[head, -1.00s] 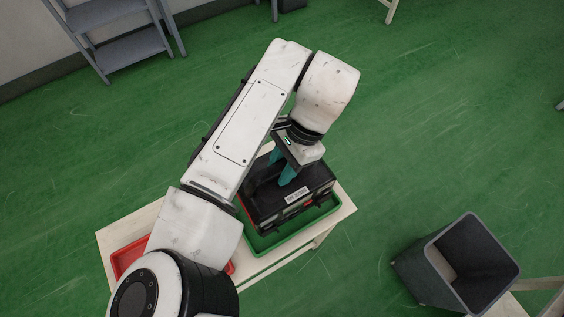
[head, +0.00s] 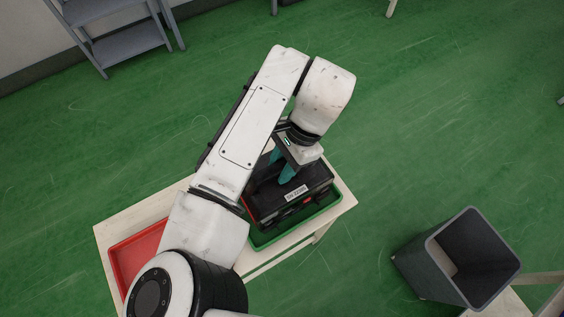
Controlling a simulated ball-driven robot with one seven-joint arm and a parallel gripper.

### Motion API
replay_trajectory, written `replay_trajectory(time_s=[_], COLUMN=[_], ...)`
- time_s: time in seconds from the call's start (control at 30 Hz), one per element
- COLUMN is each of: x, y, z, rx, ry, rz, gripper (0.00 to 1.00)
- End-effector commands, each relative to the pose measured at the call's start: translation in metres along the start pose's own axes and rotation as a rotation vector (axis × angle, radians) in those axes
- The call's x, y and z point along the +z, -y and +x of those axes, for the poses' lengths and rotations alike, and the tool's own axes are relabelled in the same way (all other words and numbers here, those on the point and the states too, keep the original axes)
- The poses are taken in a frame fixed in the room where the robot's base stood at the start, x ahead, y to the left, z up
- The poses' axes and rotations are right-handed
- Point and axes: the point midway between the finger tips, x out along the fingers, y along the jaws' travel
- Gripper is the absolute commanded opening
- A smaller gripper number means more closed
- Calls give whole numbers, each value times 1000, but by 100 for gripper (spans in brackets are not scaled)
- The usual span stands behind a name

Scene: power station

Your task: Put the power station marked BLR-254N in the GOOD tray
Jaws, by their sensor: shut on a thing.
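A black power station (head: 265,207) with a small white label (head: 296,193) and red accents is in the green tray (head: 300,231) or just above it; I cannot tell whether it touches the tray floor. The label's text is too small to read surely. My gripper (head: 283,172), with teal fingers, points down and is shut on the power station near its top middle. My arm hides part of the power station and the tray's left side. No GOOD marking shows on the tray.
A red tray (head: 136,254) lies on the same pale wooden table (head: 120,232), partly hidden by my arm; its visible part is empty. A grey bin (head: 425,273) stands at the lower right. Grey steps (head: 122,48) stand at the upper left. Green floor lies open around the table.

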Motion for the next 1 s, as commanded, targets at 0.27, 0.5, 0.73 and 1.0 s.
replay_trajectory(time_s=[0.27,0.5,0.73,1.0], x=[0,0,-1,-2], y=[1,1,1,1], z=[-1,2,4,6], rx=[-3,-3,-3,-3], ry=[0,0,0,0], rz=[-2,-2,-2,-2], gripper=[0,0,0,0])
